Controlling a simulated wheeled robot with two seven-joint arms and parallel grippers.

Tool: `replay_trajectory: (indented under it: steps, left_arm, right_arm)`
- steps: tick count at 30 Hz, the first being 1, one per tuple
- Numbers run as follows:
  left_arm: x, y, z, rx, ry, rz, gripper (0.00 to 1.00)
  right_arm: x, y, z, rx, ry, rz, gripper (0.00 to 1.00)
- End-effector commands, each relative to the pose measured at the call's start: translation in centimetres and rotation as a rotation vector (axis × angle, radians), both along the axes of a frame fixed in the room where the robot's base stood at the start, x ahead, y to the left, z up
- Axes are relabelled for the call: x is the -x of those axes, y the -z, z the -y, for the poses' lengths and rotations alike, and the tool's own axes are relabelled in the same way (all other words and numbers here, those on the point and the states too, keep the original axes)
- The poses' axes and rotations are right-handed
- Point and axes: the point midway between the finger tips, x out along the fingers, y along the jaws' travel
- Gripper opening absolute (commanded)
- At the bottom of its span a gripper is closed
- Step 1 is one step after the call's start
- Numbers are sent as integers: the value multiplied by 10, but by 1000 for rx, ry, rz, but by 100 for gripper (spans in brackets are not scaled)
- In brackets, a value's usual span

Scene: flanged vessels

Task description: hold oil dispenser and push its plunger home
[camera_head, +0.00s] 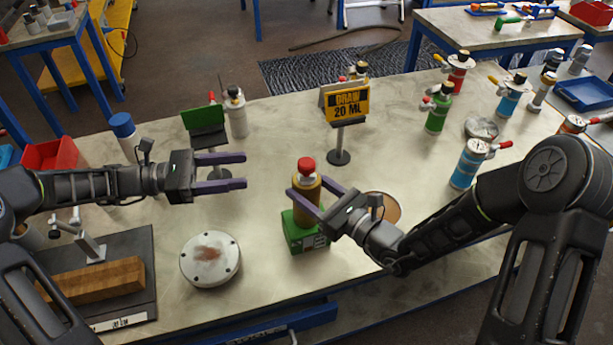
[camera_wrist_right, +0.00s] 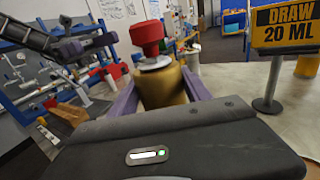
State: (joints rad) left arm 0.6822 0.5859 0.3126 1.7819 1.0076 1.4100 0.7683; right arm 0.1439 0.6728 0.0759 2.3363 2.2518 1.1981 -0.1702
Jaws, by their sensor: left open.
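The oil dispenser (camera_head: 306,187) has a brass-coloured body and a red plunger knob (camera_head: 307,164) on top. It stands upright on a green block (camera_head: 299,233) near the front middle of the table. In the right wrist view the red knob (camera_wrist_right: 149,36) sits above a silver collar and the brass body (camera_wrist_right: 163,87). My right gripper (camera_head: 307,189) has one finger on each side of the body and looks shut on it. My left gripper (camera_head: 241,172) is open and empty, left of the dispenser and apart from it.
A "DRAW 20 ML" sign (camera_head: 347,104) stands behind the dispenser. A round flanged lid (camera_head: 210,259) lies at front left, near a dark board (camera_head: 142,240) with a wooden block. A green sign (camera_head: 204,124) stands behind my left gripper. Several coloured vessels stand at the right.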

Motion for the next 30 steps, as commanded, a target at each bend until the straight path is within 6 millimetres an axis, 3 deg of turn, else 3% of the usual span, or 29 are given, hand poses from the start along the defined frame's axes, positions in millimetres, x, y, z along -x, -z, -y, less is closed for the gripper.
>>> replay_trajectory:
  steps: [9, 20, 30]
  left_arm:
    - [0, 0, 0, 0, 0, 0, 55]
    - [0, 0, 0, 0, 0, 0, 55]
    - [0, 0, 0, 0, 0, 0, 55]
  right_arm:
    - [0, 0, 0, 0, 0, 0, 82]
    - [4, 0, 4, 1, 1, -1, 82]
    - [37, 0, 41, 0, 3, -1, 82]
